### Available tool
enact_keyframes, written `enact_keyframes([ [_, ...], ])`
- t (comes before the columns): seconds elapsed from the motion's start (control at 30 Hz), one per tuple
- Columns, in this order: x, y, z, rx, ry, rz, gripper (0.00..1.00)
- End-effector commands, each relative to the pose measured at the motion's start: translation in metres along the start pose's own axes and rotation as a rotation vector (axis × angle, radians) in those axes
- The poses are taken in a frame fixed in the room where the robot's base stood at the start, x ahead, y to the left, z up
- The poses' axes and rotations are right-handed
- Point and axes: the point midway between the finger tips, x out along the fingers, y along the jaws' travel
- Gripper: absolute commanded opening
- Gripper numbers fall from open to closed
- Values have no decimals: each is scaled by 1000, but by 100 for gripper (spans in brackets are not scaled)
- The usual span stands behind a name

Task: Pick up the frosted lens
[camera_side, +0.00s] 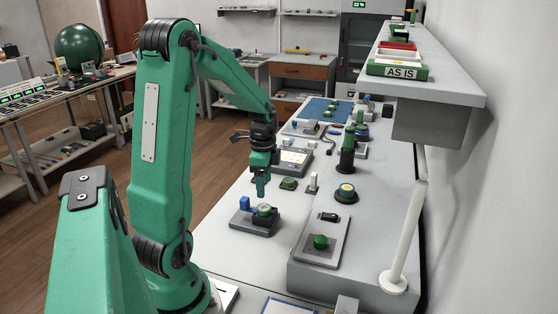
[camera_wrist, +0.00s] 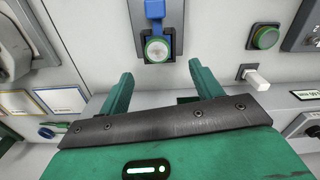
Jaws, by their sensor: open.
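The frosted lens (camera_wrist: 157,49) appears in the wrist view as a pale round disc with a green rim, seated in a dark fixture with a blue block (camera_wrist: 155,9) beside it. In the side view the lens (camera_side: 264,210) sits on the dark fixture (camera_side: 246,226) on the grey bench. My gripper (camera_side: 260,185) points down just above the lens. In the wrist view my gripper (camera_wrist: 161,72) has its two green fingers spread and empty. The lens lies ahead of the fingertips, between their lines, and the fingers appear apart from it.
A green domed part (camera_side: 289,183) and a small white block (camera_side: 313,182) stand behind the fixture on the bench. A shelf (camera_side: 400,70) overhangs at right.

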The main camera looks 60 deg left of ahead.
Motion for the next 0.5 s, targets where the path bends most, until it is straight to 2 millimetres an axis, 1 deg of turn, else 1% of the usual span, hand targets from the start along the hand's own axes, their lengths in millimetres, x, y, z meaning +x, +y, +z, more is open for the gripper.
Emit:
enact_keyframes([
  [0.27,5,-2,2,6,-1,5,65],
  [0.5,24,-1,2,5,-2,6,65],
])
